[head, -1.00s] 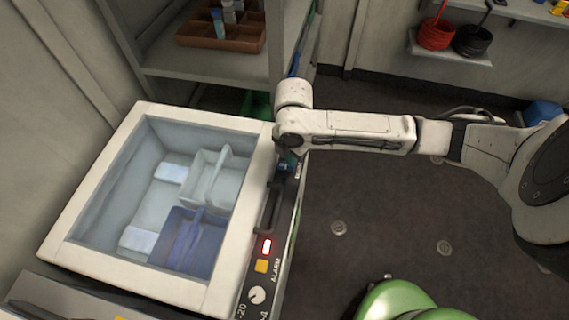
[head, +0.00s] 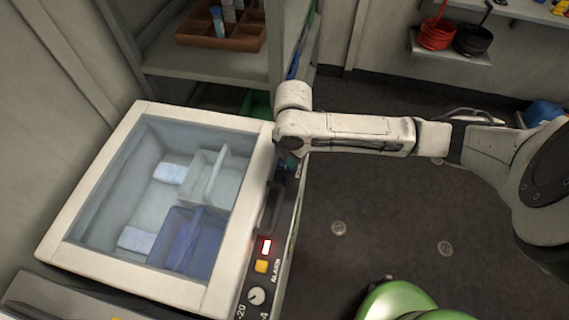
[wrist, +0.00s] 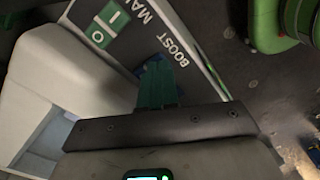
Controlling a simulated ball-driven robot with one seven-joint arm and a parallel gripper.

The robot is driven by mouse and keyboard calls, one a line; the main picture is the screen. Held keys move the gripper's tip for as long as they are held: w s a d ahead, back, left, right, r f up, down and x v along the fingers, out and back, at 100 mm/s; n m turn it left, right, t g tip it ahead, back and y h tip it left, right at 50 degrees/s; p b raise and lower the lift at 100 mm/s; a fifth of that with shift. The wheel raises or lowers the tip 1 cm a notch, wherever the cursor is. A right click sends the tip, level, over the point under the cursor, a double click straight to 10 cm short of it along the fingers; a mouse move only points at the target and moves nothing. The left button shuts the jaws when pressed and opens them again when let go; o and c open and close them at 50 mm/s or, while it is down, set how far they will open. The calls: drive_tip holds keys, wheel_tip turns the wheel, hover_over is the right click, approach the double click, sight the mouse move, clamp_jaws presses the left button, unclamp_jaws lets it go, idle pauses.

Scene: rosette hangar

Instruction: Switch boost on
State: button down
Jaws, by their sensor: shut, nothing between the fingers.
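The chest freezer's control strip (head: 252,292) runs along its right edge in the head view. In the wrist view the white word BOOST (wrist: 175,50) is printed on that strip, beside a green rocker marked I and O (wrist: 108,24) with the partly visible word MAIN. A blue part (wrist: 147,70) shows just behind my fingertips near the BOOST label; it is mostly hidden, so its position cannot be told. My gripper (wrist: 157,72) has teal fingers, shut and empty, over or against this spot; contact is unclear. In the head view my arm's end mostly hides the gripper.
The freezer (head: 65,232) has a glass top with white and blue bins inside. A shelf (head: 200,65) stands behind. The floor (head: 390,215) to the right is mostly open.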

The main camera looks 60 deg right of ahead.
drive_tip(key=shift+f, duration=0.4)
drive_tip(key=shift+r, duration=0.15)
wheel_tip(320, 180, up, 7)
drive_tip(key=p, duration=0.6)
idle(0.4)
idle(0.4)
